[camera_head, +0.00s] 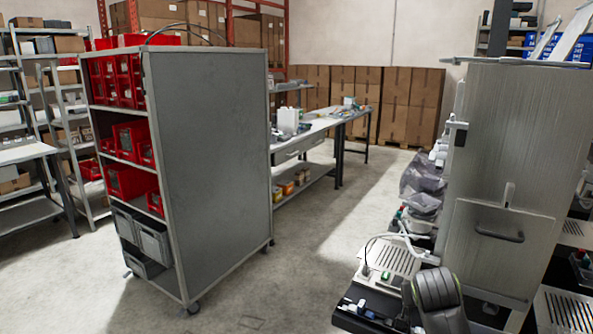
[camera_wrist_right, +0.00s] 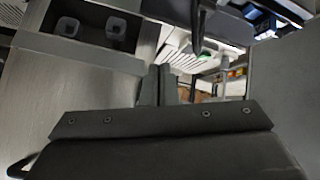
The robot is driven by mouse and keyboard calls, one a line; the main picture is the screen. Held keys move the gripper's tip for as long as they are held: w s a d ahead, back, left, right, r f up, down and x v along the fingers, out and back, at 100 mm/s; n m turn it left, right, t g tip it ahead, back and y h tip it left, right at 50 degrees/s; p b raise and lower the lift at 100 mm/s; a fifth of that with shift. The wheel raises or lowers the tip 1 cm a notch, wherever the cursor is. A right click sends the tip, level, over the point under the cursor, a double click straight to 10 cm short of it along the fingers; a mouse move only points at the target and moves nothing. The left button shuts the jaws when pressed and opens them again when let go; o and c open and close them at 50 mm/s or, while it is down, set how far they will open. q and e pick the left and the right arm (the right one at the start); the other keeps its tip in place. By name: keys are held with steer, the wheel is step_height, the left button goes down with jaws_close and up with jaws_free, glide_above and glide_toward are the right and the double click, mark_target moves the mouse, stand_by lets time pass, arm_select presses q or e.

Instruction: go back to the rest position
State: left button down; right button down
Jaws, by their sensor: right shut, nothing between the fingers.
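My right gripper (camera_wrist_right: 158,82) shows in the right wrist view, its dark fingers together above the wide dark gripper body. It is shut and holds nothing. A grey panel with a dark recess is at the upper left of that view. In the head view a dark part of my right arm shows at the bottom right, in front of the grey dispenser cabinet (camera_head: 510,180); the right gripper itself cannot be made out there. My left arm and gripper are not in view.
A wheeled grey rack (camera_head: 212,160) with red bins stands left of centre. A perforated white drip tray (camera_head: 394,258) lies beside the dispenser cabinet. A workbench (camera_head: 318,128) and stacked cardboard boxes (camera_head: 412,100) are behind. The concrete floor (camera_head: 300,270) between rack and dispenser is free.

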steer(key=s+d+f+g+y, duration=0.1)
steer(key=s+d+f+g, duration=0.1)
steer(key=s+f, duration=1.4)
steer(key=s+f+g+y, duration=0.1)
steer(key=s+g, duration=0.1)
steer(key=s, duration=2.2)
step_height(320, 180, down, 26)
steer(key=r+g, duration=0.1)
steer(key=g, duration=0.1)
steer(key=s+f+g+y, duration=0.1)
steer(key=s+f, duration=1.3)
steer(key=f, duration=0.2)
steer(key=shift+s+a+n, duration=0.25)
steer(key=shift+a+n, duration=0.1)
steer(key=shift+n, duration=0.05)
